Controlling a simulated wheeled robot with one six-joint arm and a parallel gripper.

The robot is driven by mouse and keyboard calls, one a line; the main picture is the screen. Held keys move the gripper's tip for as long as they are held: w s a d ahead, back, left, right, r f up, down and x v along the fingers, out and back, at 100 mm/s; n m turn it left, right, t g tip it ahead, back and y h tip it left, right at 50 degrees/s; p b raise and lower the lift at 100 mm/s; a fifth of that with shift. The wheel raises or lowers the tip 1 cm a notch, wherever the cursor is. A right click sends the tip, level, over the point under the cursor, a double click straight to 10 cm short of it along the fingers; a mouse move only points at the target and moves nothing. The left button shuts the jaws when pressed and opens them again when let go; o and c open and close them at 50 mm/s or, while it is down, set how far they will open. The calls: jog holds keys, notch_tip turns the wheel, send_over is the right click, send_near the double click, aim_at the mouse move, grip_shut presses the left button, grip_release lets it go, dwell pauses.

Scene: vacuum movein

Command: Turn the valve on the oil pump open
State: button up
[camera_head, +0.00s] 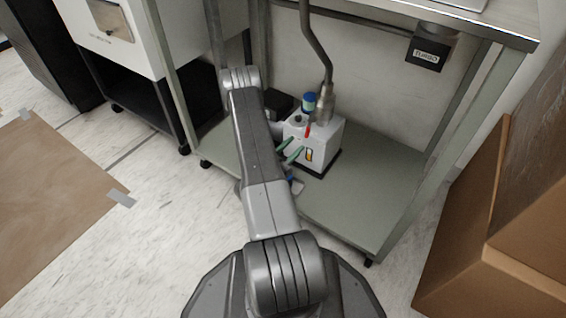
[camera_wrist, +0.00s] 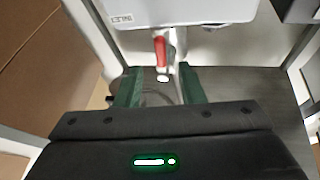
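The oil pump (camera_head: 323,142) is a white box on the lower shelf of a metal stand, with a blue cap and a metal hose fitting on top. Its red valve handle (camera_head: 307,131) shows near the top of the pump. In the wrist view the red handle (camera_wrist: 160,52) lies just beyond and between the green fingertips, below a white body (camera_wrist: 190,10). My gripper (camera_head: 291,149) is open at the near side of the pump. In the wrist view my gripper (camera_wrist: 160,72) has its fingers apart, one on each side of the handle's line. I cannot tell whether they touch it.
The stand's grey shelf (camera_head: 355,200) has free room right of the pump. A metal hose (camera_head: 313,45) rises from the pump. A dark box labelled TURBO (camera_head: 426,54) hangs under the stand's top. Cardboard boxes (camera_head: 500,240) stand at the right. A white cabinet (camera_head: 130,35) is at the left.

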jog(key=shift+v, duration=2.25)
jog(key=shift+r+p, duration=0.3)
jog(key=shift+p, duration=0.05)
jog(key=c, duration=0.5)
jog(key=r+m+g+p, duration=0.1)
jog(key=r+m+p, duration=0.1)
jog(key=m, duration=0.1)
jog(key=a+r+m+g+p, duration=0.1)
jog(key=r+m+g+p, duration=0.1)
jog(key=m+p, duration=0.1)
jog(key=w+r+m+g+p, duration=0.1)
jog(key=r+m+g+p, duration=0.1)
jog(key=m+p, duration=0.1)
jog(key=shift+a+m, duration=0.3)
jog(key=shift+m, duration=0.2)
grip_shut()
jog(key=a+r+m+g+y+p, duration=0.35)
jog(key=a+m+p, duration=0.2)
jog(key=m, duration=0.35)
jog(key=m+g+b, duration=0.1)
jog(key=m+b, duration=0.1)
jog(key=b, duration=0.1)
send_near(309, 128)
jog(key=w+d+f, duration=0.2)
jog(key=d+f, duration=0.1)
jog(key=w+d+f, duration=0.1)
jog(key=f, duration=0.1)
jog(key=shift+d+f, duration=0.1)
jog(key=shift+d, duration=0.25)
